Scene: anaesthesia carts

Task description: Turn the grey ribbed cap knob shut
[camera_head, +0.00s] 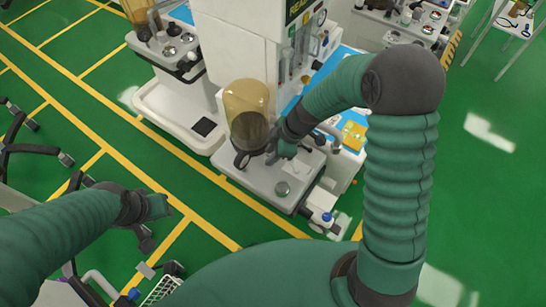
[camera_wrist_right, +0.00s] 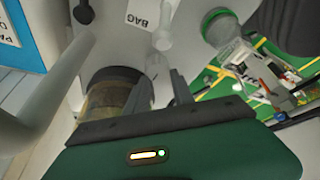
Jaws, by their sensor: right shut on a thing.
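My right gripper (camera_head: 283,150) reaches down to the anaesthesia machine's grey top, beside the amber-domed canister (camera_head: 247,97). In the right wrist view its two dark fingers (camera_wrist_right: 160,85) stand close around a small pale grey part (camera_wrist_right: 157,64), which I take for the cap knob. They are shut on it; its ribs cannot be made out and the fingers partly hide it. In the head view the arm and gripper cover the knob. My left gripper (camera_head: 157,206) hangs over the green floor, away from the machine; its jaw opening is unclear.
A round grey disc (camera_head: 283,188) sits on the machine's front ledge. A white part with a blue knob (camera_head: 326,217) juts out at its right corner. Open green floor lies left.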

